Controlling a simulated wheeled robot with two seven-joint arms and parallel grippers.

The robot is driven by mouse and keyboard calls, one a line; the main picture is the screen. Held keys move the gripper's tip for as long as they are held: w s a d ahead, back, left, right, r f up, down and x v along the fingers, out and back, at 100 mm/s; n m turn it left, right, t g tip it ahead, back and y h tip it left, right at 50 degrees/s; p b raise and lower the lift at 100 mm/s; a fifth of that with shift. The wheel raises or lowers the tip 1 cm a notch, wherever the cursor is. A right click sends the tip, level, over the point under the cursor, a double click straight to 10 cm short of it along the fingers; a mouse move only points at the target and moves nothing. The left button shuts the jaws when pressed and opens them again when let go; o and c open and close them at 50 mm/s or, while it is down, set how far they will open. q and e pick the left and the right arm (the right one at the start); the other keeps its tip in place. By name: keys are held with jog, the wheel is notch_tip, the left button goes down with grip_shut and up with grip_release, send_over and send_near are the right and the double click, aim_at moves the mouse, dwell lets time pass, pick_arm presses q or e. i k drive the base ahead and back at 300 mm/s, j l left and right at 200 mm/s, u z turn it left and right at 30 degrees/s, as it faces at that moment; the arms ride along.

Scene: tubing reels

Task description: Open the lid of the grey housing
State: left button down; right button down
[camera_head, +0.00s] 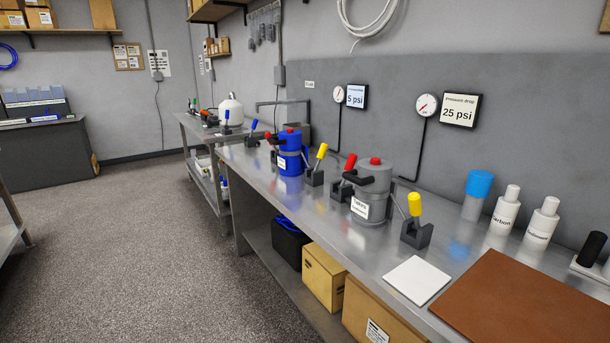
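The grey housing (374,192) stands upright on the steel workbench, right of the picture's middle. It has a white label on its front, a red knob (375,161) on top and a black handle or clamp at its upper left. Its lid appears seated on the body. A lever with a red grip (350,163) stands at its left, and a lever with a yellow grip (414,204) stands on a dark block at its right. Neither of my grippers shows in the head view.
A blue housing (291,153) stands further left on the workbench (337,226), with another yellow-gripped lever (321,152) between. A white tile (417,280), a brown board (527,305) and white bottles (505,210) lie or stand at right. The floor (150,235) in front is clear.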

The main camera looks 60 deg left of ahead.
aim_at(369, 177)
jog(key=u, duration=1.5)
